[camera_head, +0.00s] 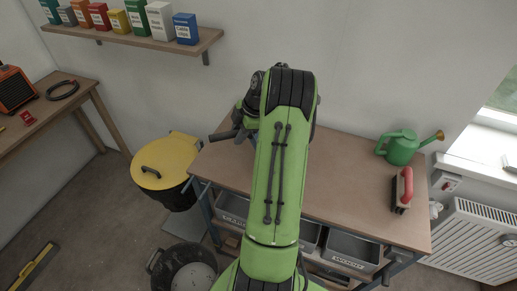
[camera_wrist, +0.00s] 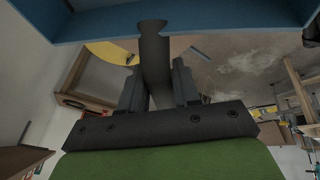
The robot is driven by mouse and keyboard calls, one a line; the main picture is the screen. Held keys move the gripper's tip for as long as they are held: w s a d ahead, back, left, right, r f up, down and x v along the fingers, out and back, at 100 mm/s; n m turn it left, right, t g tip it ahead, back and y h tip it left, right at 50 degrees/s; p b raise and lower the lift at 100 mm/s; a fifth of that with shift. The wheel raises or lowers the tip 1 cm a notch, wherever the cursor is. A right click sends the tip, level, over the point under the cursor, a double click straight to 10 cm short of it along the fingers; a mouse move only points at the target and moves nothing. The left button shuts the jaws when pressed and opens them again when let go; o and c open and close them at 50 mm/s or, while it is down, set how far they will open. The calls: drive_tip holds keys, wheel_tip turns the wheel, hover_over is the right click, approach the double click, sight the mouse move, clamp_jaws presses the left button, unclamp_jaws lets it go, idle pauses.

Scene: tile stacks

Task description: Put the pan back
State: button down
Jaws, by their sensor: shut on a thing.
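The pan (camera_wrist: 215,20) is a blue piece crossing the top of the wrist view, and only part of it shows. Its dark grey handle (camera_wrist: 153,55) runs down from it between the fingers of my gripper (camera_wrist: 157,88). My gripper is shut on this handle. In the head view my green arm reaches over the workbench (camera_head: 345,165) and hides most of the gripper. I cannot make out the pan in that view.
A green watering can (camera_head: 401,147) and a red-handled brush (camera_head: 404,188) stand on the bench's right side. Left of the bench are a yellow-lidded bin (camera_head: 168,160) and a black bucket (camera_head: 183,268). A shelf (camera_head: 150,38) with several boxes hangs above. The bench's middle right is clear.

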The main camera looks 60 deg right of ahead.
drive_tip(key=shift+d+f, duration=0.15)
drive_tip(key=shift+f, duration=0.05)
drive_tip(key=f, duration=0.9)
drive_tip(key=shift+s+f, duration=0.15)
drive_tip(key=shift+s, duration=0.1)
drive_tip(key=shift+f, duration=0.1)
drive_tip(key=c, duration=0.8)
unclamp_jaws()
